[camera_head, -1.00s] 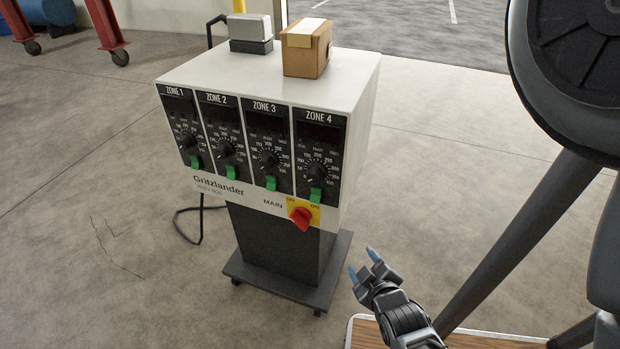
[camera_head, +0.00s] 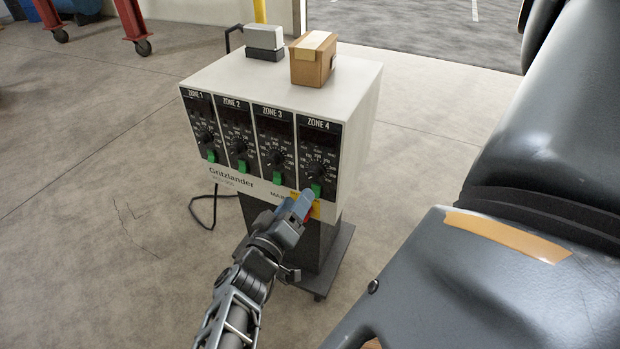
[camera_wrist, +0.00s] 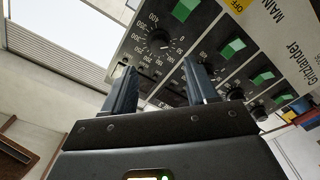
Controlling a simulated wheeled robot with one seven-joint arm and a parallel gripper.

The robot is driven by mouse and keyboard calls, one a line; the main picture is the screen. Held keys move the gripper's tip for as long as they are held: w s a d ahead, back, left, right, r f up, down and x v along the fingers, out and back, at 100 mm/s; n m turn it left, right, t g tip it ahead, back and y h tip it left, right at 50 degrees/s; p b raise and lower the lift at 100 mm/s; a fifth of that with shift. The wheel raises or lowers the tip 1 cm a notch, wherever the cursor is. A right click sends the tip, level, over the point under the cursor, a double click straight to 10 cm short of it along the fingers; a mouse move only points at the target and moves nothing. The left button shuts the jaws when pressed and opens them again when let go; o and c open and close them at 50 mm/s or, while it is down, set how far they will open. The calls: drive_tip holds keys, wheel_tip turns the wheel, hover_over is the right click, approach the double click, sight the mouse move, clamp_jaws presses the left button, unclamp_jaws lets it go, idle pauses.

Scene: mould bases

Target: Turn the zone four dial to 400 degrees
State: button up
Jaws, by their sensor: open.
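The zone four dial (camera_head: 316,168) is a black knob with a printed number ring. It sits on the rightmost panel of the white control box (camera_head: 352,125), above a green switch (camera_head: 317,190). My gripper (camera_head: 304,200) is in front of the box's lower right front, just below the dial in the head view. In the wrist view, my gripper (camera_wrist: 158,72) is open and empty, and the zone four dial (camera_wrist: 156,41) shows just beyond and between the fingertips. Contact cannot be told. The dial's exact setting is too small to read surely.
The red main switch (camera_head: 309,213) on its yellow plate is partly hidden behind my gripper. The zone three dial (camera_head: 276,157) and its green switch lie to the left. A cardboard box (camera_head: 312,66) stands on top of the control box.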

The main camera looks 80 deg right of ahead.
sight(312, 176)
drive_tip(key=shift+x, duration=3.9)
drive_tip(key=shift+c, duration=0.3)
drive_tip(key=c, duration=1)
drive_tip(key=shift+r, duration=0.1)
